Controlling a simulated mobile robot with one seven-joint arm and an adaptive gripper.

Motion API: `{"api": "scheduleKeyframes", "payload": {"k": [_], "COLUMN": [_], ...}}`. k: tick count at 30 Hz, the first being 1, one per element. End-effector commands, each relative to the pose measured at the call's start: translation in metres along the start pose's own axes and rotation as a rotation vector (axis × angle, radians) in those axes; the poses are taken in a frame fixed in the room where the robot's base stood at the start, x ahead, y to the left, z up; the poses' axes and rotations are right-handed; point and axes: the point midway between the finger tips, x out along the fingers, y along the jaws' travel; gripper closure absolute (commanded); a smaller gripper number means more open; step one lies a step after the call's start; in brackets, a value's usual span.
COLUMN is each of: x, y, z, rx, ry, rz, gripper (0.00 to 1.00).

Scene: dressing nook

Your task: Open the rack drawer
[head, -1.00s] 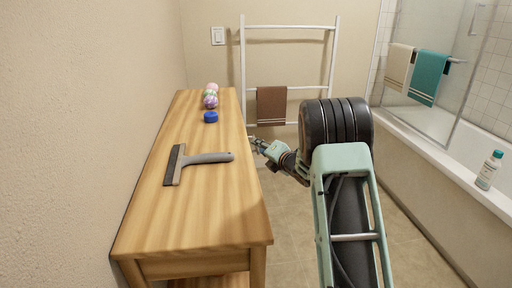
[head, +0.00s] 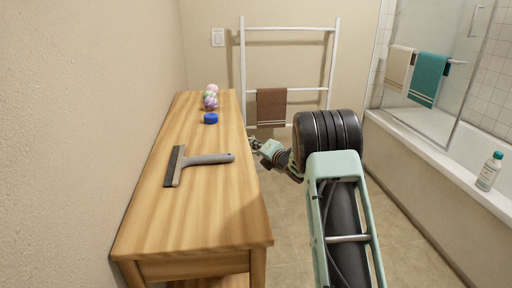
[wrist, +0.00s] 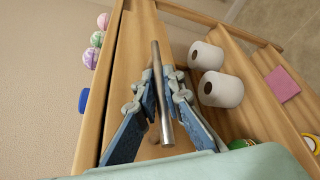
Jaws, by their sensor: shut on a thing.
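The wooden rack (head: 215,222) stands along the left wall in the head view. Its drawer side faces right and is hidden there. In the wrist view, which is turned sideways, the drawer front (wrist: 127,75) is a plain wooden panel with a straight metal bar handle (wrist: 156,58). My gripper (wrist: 164,85) has its two blue fingers on either side of this bar and is shut on it. In the head view my gripper (head: 255,143) is small, beside the rack's right edge. I cannot tell how far the drawer stands out.
A squeegee (head: 205,159), a blue round item (head: 210,118) and several pastel balls (head: 211,100) lie on the rack top. Toilet rolls (wrist: 220,89) and a pink item (wrist: 282,84) sit on the rack's lower shelves. A towel ladder (head: 289,90) stands behind; the bathtub (head: 440,155) is right.

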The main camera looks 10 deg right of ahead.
Motion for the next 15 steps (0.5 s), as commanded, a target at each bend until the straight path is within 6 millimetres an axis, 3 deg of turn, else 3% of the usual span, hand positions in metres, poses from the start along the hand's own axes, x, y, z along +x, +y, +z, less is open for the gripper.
{"api": "scheduleKeyframes", "payload": {"k": [15], "x": [-0.004], "y": [-0.008], "z": [0.01], "rx": [-0.001], "ry": [-0.002], "rz": [-0.002], "gripper": [1.0]}}
